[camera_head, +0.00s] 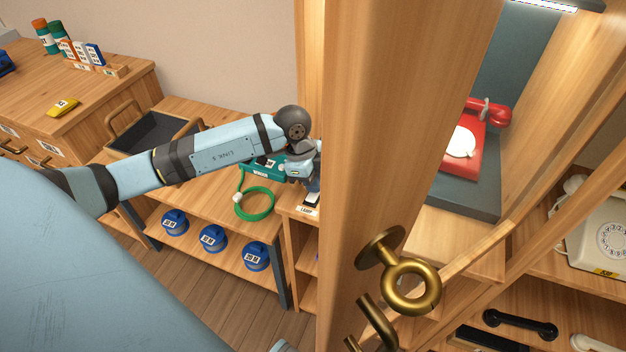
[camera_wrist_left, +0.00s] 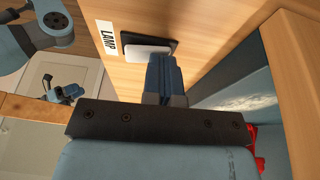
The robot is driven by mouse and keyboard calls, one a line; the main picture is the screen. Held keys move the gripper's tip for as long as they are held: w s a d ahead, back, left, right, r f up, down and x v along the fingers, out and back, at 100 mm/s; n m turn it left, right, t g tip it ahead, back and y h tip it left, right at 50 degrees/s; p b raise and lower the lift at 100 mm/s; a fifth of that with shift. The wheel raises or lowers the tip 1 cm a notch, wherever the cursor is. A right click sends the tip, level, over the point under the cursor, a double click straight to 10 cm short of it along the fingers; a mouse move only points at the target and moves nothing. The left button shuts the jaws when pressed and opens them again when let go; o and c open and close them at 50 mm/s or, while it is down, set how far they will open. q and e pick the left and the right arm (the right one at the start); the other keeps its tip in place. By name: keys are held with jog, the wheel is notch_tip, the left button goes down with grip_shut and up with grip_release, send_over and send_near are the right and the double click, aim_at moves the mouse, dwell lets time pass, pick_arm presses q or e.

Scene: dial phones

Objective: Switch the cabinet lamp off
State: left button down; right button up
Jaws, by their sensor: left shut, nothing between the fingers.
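The cabinet lamp (camera_head: 545,4), a white strip at the top of the cabinet, is lit. The lamp switch (camera_wrist_left: 147,53) is a white rocker on a dark plate on the wooden panel, beside a LAMP label (camera_wrist_left: 106,39). The label also shows in the head view (camera_head: 303,211), below my left gripper (camera_head: 313,186). In the left wrist view, the blue fingers of this gripper (camera_wrist_left: 163,70) are shut and empty. Their tips are just beside the rocker's lower right edge; I cannot tell whether they touch. My right gripper is not in view.
A tall wooden door edge (camera_head: 390,130) with a brass ring handle (camera_head: 412,288) stands right of my left gripper. A red phone (camera_head: 462,150) sits inside the cabinet. A green cable (camera_head: 254,216) lies on the bench to the left.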

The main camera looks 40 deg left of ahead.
pick_arm(q)
jog(key=shift+s, duration=0.1)
jog(key=shift+s+d+r+p, duration=0.2)
jog(key=shift+s+r+p, duration=0.1)
jog(key=shift+s+p, duration=0.4)
jog(key=shift+w, duration=0.1)
